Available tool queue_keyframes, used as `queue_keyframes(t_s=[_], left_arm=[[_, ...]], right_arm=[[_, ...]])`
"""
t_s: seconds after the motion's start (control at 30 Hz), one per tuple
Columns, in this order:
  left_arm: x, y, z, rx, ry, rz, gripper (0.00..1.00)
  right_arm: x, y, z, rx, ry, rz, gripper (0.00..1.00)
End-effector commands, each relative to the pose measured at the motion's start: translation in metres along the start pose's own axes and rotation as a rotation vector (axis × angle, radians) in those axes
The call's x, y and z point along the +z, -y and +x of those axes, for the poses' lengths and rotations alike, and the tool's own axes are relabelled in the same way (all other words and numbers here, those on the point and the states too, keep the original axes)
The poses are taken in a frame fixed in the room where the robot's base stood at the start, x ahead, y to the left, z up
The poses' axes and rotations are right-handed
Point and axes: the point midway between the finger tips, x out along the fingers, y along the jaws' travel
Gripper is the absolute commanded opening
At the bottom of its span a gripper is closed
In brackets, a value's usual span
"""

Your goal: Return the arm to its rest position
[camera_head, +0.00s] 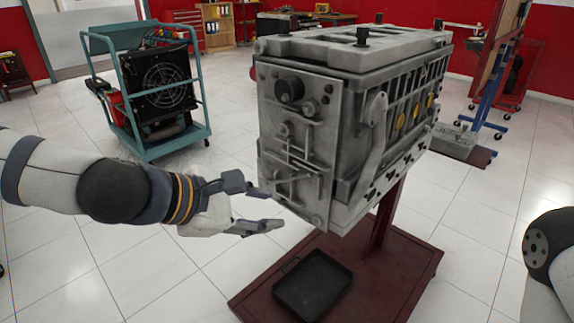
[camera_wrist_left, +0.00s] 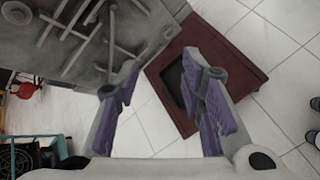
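My left arm (camera_head: 112,190) comes in from the left of the head view. Its gripper (camera_head: 262,208) is open and empty, with its fingertips close to the lower left corner of the grey engine block (camera_head: 290,140). I cannot tell whether a fingertip touches the block. In the left wrist view the two purple-padded fingers (camera_wrist_left: 165,105) stand wide apart with nothing between them, and the engine face (camera_wrist_left: 95,40) fills the upper left. Part of my right arm (camera_head: 548,255) shows at the right edge of the head view; its gripper is out of view.
The engine sits on a dark red stand (camera_head: 400,270) with a black tray (camera_head: 313,284) on its base. A teal cart (camera_head: 145,95) with a radiator fan stands behind my left arm. A wooden shelf (camera_head: 215,28) is at the back. White tiled floor is clear at the lower left.

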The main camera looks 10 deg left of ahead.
Motion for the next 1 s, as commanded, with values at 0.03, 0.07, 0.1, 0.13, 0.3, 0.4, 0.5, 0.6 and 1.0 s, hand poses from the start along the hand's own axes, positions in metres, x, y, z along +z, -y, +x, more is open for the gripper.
queue_keyframes(t_s=[0.03, 0.07, 0.1, 0.13, 0.3, 0.4, 0.5, 0.6, 1.0], left_arm=[[-0.003, 0.005, 0.002, -0.012, -0.009, 0.011, 0.36], [-0.008, 0.014, 0.006, -0.033, -0.023, 0.031, 0.36], [-0.018, 0.032, 0.013, -0.072, -0.05, 0.077, 0.36], [-0.029, 0.051, 0.018, -0.115, -0.076, 0.121, 0.36], [-0.112, 0.194, 0.024, -0.473, -0.197, 0.531, 0.36], [-0.159, 0.276, -0.003, -0.718, -0.185, 0.811, 0.36], [-0.197, 0.339, -0.045, -0.947, -0.103, 1.079, 0.36], [-0.221, 0.378, -0.083, -1.115, 0.013, 1.29, 0.36], [-0.237, 0.4, -0.114, -1.231, 0.137, 1.454, 0.36]], right_arm=[[-0.001, 0.0, -0.002, -0.002, -0.004, 0.005, 1.0], [-0.001, 0.0, -0.001, -0.002, -0.004, 0.004, 1.0], [-0.001, 0.0, -0.001, -0.002, -0.004, 0.003, 1.0], [-0.001, 0.0, -0.002, -0.002, -0.004, 0.003, 1.0], [-0.002, 0.0, -0.002, -0.002, -0.007, 0.003, 1.0], [-0.002, 0.0, -0.003, -0.002, -0.009, 0.003, 1.0], [-0.003, 0.0, -0.004, -0.002, -0.011, 0.003, 1.0], [-0.003, 0.0, -0.004, -0.002, -0.012, 0.003, 1.0], [-0.003, 0.0, -0.004, -0.002, -0.013, 0.003, 1.0]])
